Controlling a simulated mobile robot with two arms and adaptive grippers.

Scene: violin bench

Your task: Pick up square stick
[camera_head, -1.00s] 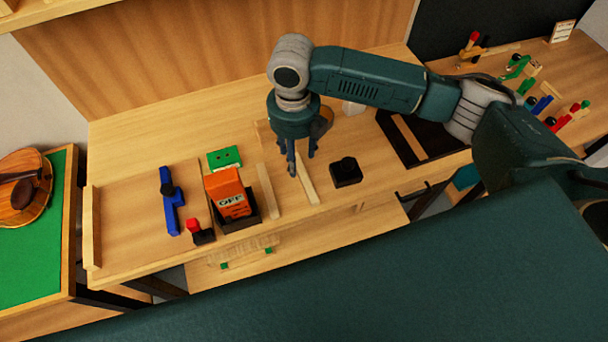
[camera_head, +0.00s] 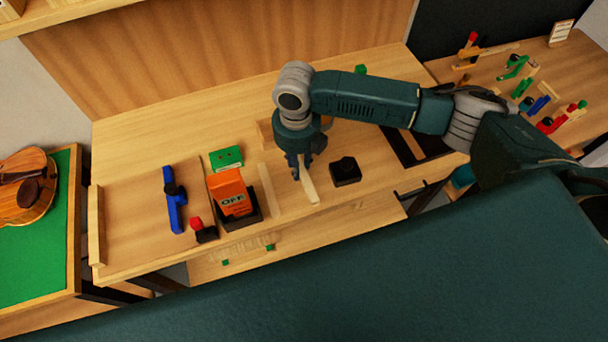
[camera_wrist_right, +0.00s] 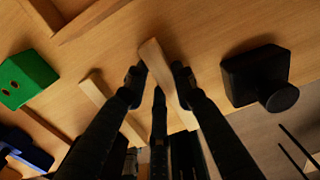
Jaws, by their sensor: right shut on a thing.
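The square stick (camera_head: 309,187) is a pale wooden bar on the bench, and its near part shows below my right gripper (camera_head: 302,176) in the head view. My right gripper is shut on it. In the right wrist view the stick (camera_wrist_right: 160,62) stands between the two dark fingertips of the gripper (camera_wrist_right: 155,78). Whether the stick is clear of the bench top is hard to tell. My left gripper is not in view.
A second pale strip (camera_head: 269,190) lies to the left. A black block with a knob (camera_head: 346,171) is close on the right. An orange box marked OFF (camera_head: 231,192), a green block (camera_head: 226,158) and a blue tool (camera_head: 174,200) lie further left.

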